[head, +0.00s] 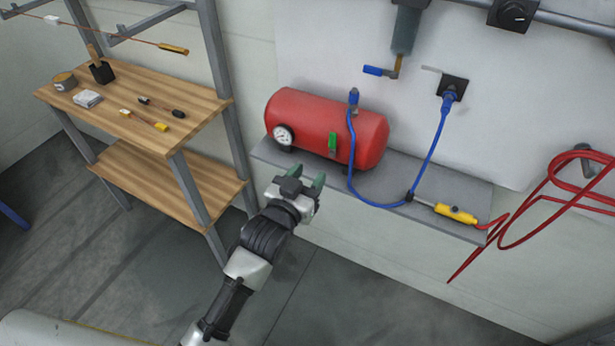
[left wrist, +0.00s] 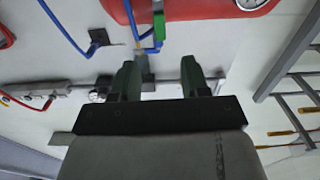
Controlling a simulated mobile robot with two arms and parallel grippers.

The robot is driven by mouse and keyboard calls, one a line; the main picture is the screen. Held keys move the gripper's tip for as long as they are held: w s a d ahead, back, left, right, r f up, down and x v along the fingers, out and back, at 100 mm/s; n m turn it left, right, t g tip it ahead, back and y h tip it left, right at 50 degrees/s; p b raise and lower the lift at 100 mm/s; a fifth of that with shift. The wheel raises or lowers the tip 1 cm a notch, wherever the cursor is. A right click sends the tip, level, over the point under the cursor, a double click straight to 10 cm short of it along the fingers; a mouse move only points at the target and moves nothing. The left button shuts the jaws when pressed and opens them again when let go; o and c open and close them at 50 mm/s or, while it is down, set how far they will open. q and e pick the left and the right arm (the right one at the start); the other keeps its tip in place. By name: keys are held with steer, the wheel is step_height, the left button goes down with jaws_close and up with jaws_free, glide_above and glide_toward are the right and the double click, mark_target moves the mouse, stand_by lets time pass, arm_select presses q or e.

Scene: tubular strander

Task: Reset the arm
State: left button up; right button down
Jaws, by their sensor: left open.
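My left gripper (head: 300,186) reaches up from the bottom of the head view, in front of the grey shelf and below the red tank. Its two green-tipped fingers are apart with nothing between them. In the left wrist view the fingers (left wrist: 158,80) also stand apart and empty, with the red tank (left wrist: 200,10) beyond them. My right gripper is in neither view.
The red tank (head: 320,125) with a gauge (head: 283,135) and a green lever (head: 332,142) rests on the grey shelf (head: 400,212). A blue hose (head: 431,150) runs to a wall socket. Red hose (head: 540,200) hangs at right. A wooden bench (head: 190,105) with tools stands left.

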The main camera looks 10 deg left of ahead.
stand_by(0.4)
arm_select(q)
steer(key=s+a+f+g+y, duration=0.1)
steer(key=s+a+f+g, duration=0.2)
steer(key=f, duration=0.9)
steer(key=s+a+f+g+y, duration=0.1)
steer(key=s+f+g, duration=0.2)
steer(key=s+f, duration=0.55)
steer(key=s+a+f+g+y, duration=0.1)
steer(key=s+a+f+g, duration=0.15)
steer(key=f, duration=1.25)
steer(key=s+a+f+g+y, duration=0.1)
steer(key=s+f, duration=0.4)
steer(key=s, duration=0.5)
steer(key=s+a+f+g, duration=0.4)
steer(key=s+a+f, duration=0.1)
steer(key=s, duration=0.5)
steer(key=s+a+f+n+g+y, duration=0.1)
steer(key=s+a+f+g, duration=0.1)
steer(key=s+f, duration=0.4)
steer(key=s+a, duration=0.1)
steer(key=s, duration=0.3)
steer(key=shift+s+g+y, duration=0.3)
steer(key=shift+s+g, duration=0.05)
steer(key=shift+f, duration=0.1)
